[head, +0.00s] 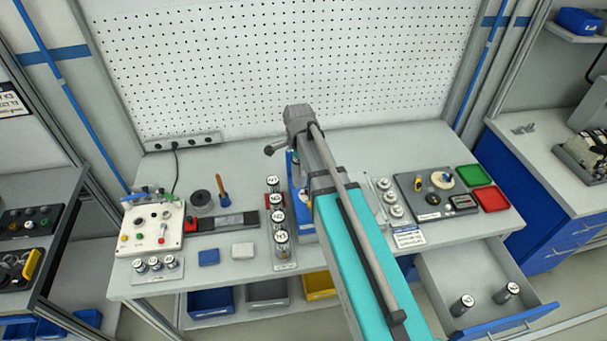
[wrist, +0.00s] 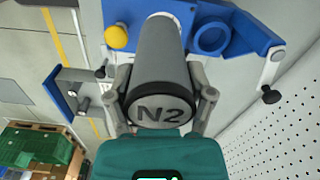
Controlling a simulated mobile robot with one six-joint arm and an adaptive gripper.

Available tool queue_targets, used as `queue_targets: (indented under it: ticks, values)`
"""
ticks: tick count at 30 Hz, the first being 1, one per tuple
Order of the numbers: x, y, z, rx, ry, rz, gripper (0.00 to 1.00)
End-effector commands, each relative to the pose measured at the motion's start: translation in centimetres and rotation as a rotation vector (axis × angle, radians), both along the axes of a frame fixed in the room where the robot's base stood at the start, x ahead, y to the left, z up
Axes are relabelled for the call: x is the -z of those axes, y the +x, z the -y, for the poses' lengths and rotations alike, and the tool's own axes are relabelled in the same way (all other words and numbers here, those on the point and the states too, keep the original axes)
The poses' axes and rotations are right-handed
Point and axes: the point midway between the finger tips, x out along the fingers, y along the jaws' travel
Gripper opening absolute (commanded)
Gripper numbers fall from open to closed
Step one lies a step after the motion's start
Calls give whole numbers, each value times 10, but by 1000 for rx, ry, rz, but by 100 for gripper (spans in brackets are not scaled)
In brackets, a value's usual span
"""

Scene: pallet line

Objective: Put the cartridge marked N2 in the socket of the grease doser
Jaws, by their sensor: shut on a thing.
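The cartridge marked N2 (wrist: 160,112) is a grey cylinder with a dark end cap, seen end-on in the wrist view. My gripper (wrist: 162,88) is shut on it, one finger on each side. Its far end lies against or over the blue grease doser (wrist: 250,35), which has a blue ring and a yellow knob (wrist: 116,37). I cannot tell whether the far end is inside the socket, as the cartridge hides it. In the head view my arm covers the gripper, the N2 cartridge and most of the doser (head: 291,165).
A rack of several marked cartridges (head: 279,237) stands left of my arm. An open drawer (head: 460,275) at the lower right holds two cartridges. A control box (head: 150,228) stands at the left; green and red trays (head: 489,199) lie right. A perforated panel (head: 270,65) rises behind the bench.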

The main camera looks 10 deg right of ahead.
Motion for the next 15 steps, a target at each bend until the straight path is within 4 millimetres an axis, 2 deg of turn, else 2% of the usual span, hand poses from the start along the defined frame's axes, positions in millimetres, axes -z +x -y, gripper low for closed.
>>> queue_targets:
  ticks: [1,6,15]
  values:
    - [-12,-11,9,6,0,0,9]
    - [-23,-26,28,11,0,0,9]
    - [-26,-33,36,12,0,0,9]
